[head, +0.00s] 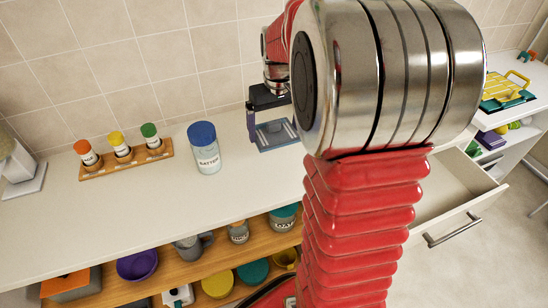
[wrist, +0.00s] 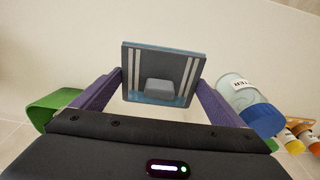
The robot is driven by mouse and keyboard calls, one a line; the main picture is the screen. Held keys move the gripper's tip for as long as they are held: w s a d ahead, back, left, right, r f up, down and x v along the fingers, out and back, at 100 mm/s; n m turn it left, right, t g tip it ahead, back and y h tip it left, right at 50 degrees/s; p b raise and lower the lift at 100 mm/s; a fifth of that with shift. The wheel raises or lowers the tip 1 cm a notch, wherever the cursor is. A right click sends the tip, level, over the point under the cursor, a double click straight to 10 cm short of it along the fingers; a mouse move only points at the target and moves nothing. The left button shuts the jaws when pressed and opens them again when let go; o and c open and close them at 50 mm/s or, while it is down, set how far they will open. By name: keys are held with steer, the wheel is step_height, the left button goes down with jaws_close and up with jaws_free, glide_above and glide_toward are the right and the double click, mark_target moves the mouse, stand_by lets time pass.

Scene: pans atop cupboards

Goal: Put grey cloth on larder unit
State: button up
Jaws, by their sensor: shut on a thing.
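The grey cloth is a flat grey-blue square with pale stripes, seen in the head view (head: 279,138) and the wrist view (wrist: 165,57). My gripper (head: 268,110) is shut on it, with one purple finger at each side edge in the wrist view (wrist: 162,78). The cloth is at the white counter, right of the blue-lidded canister; I cannot tell whether it touches the top. No label marks the larder unit; a white unit (head: 530,116) with a coloured rack on top stands at the far right, partly cut off.
The blue-lidded canister (head: 205,150) stands close left of my gripper. A wooden rack (head: 128,163) with small jars is farther left. An open drawer (head: 455,200) juts out at the right. Pots and bowls fill the shelf (head: 220,249) below the counter. Bare counter (head: 110,215) lies in front of the canister.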

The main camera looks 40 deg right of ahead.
steer(key=shift+s+d, duration=0.1)
steer(key=shift+d, duration=0.1)
steer(key=shift+s+f, duration=0.1)
steer(key=shift+f, duration=0.15)
glide_above(276, 160)
step_height(276, 160, down, 6)
steer(key=shift+s+r, duration=0.1)
steer(key=shift+s, duration=0.05)
steer(key=shift+f, duration=1.85)
steer(key=shift+f, duration=0.1)
steer(key=o, duration=1)
steer(key=r, duration=0.4)
steer(key=s+r, duration=0.1)
steer(key=r, duration=0.7)
steer(key=shift+s+a+r, duration=0.1)
steer(key=shift+s+a, duration=0.1)
steer(key=shift+a, duration=0.05)
